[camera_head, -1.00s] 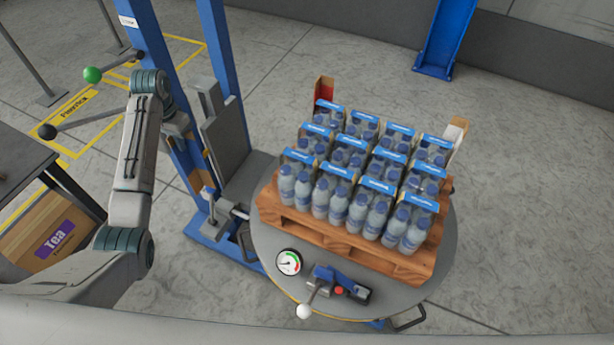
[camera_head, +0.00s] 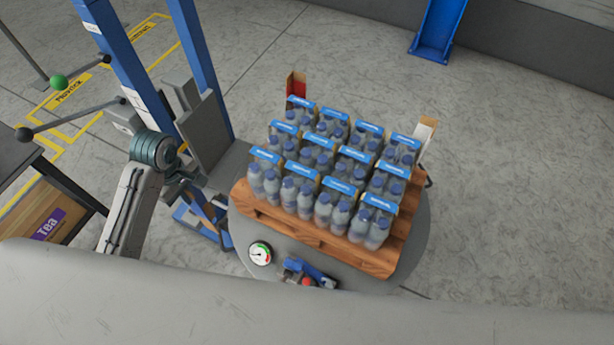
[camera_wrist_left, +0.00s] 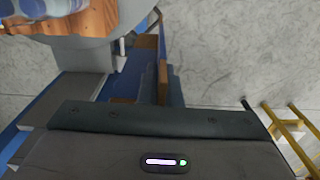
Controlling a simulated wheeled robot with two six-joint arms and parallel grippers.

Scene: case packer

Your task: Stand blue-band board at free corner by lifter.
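My left gripper (camera_head: 188,186) is low beside the lifter, left of the loaded pallet. In the left wrist view a brown board with a blue part (camera_wrist_left: 163,84) runs straight out from the middle of the gripper, which appears shut on it; the fingertips are hidden. The pallet (camera_head: 300,236) carries several blue-labelled bottle packs. A red-marked board (camera_head: 296,86) stands at its far left corner and a white-marked board (camera_head: 425,136) at its right corner. No board shows at the left corner by the lifter. My right gripper is not in view.
The blue lifter posts (camera_head: 203,70) stand left of the round turntable (camera_head: 415,250). A gauge (camera_head: 260,253) and a blue clamp-like device (camera_head: 312,275) sit at its front edge. A tea carton (camera_head: 45,225) lies below.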

